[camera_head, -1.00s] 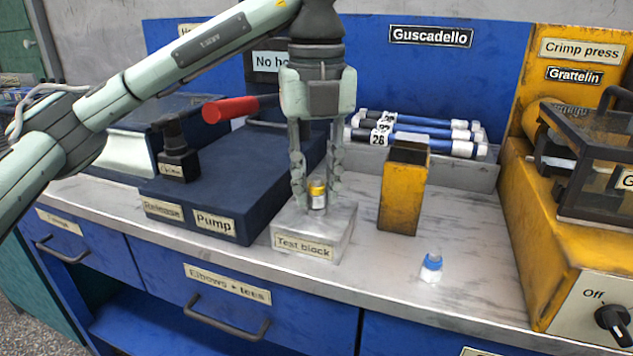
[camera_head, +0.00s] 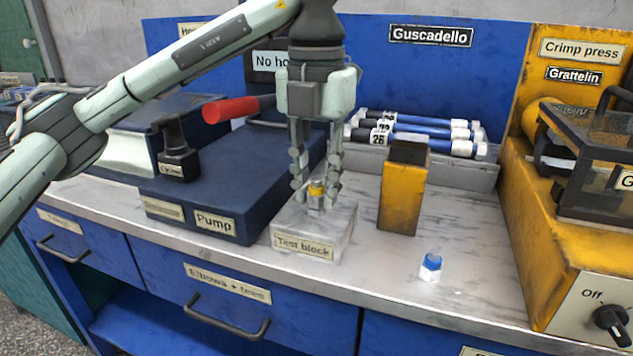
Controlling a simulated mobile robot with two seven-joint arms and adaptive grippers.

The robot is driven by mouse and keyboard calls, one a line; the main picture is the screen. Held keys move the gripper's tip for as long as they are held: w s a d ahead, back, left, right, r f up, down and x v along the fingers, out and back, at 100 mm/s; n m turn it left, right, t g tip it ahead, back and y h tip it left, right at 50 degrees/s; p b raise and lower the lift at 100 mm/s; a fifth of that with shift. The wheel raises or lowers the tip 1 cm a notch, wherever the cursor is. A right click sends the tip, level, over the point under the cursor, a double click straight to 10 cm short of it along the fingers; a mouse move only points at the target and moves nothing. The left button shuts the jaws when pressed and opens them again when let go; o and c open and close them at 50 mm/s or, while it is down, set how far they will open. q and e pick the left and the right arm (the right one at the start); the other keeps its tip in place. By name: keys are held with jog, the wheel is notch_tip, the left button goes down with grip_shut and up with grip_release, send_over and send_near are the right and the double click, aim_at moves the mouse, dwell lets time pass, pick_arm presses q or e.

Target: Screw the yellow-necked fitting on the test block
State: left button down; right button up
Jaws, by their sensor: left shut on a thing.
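The yellow-necked fitting (camera_head: 316,190) is upright on top of the grey test block (camera_head: 304,247), near the middle of the block's top. My left gripper (camera_head: 316,198) points straight down from above and is shut on the fitting, with a finger on each side of it. The fingers hide parts of the fitting's sides. How deep the fitting sits in the block cannot be told. My right gripper is not in view.
A blue-necked fitting (camera_head: 431,266) stands on the bench at the right. A yellow open box (camera_head: 403,190) stands right of the block. The dark blue pump (camera_head: 230,180) with its red handle (camera_head: 229,109) is close on the left. Blue hoses (camera_head: 420,132) lie behind.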

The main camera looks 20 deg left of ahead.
pick_arm(q)
jog(key=m, duration=0.4)
jog(key=shift+m, duration=0.4)
jog(key=m, duration=0.5)
jog(key=shift+f, duration=0.1)
jog(key=c, duration=1.5)
grip_release()
jog(key=shift+c, duration=0.2)
jog(key=shift+r+p, duration=1.6)
jog(key=shift+r, duration=0.2)
jog(key=shift+o, duration=0.4)
